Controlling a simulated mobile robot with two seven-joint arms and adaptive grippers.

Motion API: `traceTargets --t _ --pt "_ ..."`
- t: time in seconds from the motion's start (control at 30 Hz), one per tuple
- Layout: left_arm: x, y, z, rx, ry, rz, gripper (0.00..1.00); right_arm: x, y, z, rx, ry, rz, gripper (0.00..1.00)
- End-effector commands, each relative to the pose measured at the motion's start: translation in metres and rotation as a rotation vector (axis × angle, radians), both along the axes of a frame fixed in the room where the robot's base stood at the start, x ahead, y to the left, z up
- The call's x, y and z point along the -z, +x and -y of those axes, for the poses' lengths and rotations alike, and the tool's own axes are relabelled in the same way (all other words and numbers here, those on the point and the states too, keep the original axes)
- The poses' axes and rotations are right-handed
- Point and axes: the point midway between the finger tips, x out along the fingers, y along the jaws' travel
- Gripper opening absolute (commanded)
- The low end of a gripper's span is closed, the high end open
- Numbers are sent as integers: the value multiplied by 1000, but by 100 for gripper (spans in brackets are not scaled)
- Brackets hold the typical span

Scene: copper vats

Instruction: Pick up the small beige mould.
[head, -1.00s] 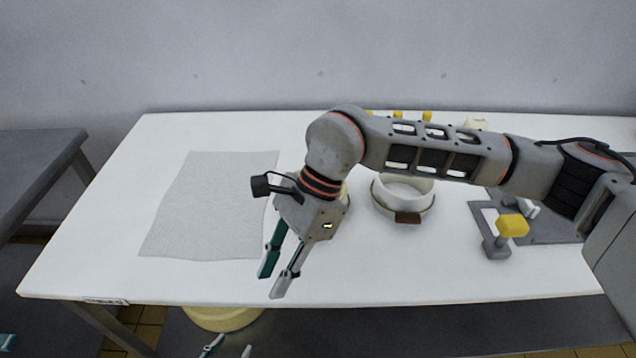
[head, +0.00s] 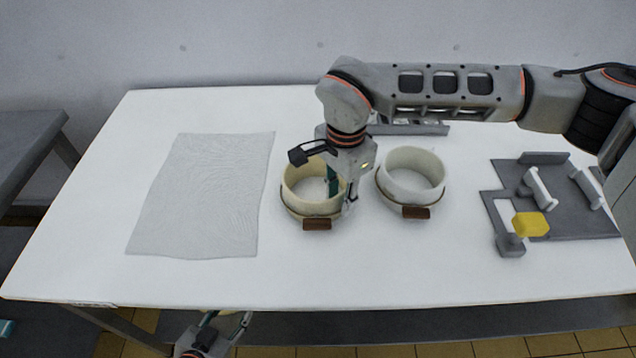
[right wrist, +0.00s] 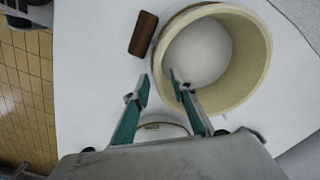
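The small beige mould (head: 297,203) is a round open ring with a dark band and a brown block at its front, standing on the white table. It also shows in the right wrist view (right wrist: 256,52). My right gripper (head: 341,194) is over its right side, fingers pointing down and apart. One finger appears inside the ring and the other outside, with the wall between them; I cannot tell whether they touch it. My left gripper (head: 226,318) is low in front of the table, empty, with its fingers apart.
A whiter round mould (head: 411,193) stands close to the right of the beige one. A wrinkled pale cloth (head: 203,195) lies left. A grey plate (head: 570,220) with handles and a yellow knob (head: 531,225) is at the right. The table's front middle is clear.

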Motion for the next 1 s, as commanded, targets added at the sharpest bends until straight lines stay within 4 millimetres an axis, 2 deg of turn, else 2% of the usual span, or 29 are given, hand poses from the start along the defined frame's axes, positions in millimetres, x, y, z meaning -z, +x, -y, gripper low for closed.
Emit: traceTargets --t 0.1,0.37,0.4,0.47,0.87,1.0 --pt "-2 3 0 0 -1 6 40 10 0 0 0 1 -1 25" --pt "-4 5 1 -1 -3 10 40 12 0 0 1 1 1 25" --pt "-4 5 1 -1 -3 11 40 12 0 0 0 1 1 14" --pt "-5 5 1 -1 -4 12 40 12 0 0 1 1 1 0" --pt "-5 5 1 -1 -4 13 40 10 1 -1 1 2 2 0" --pt "-5 5 1 -1 -4 12 40 4 1 -1 0 2 3 0"
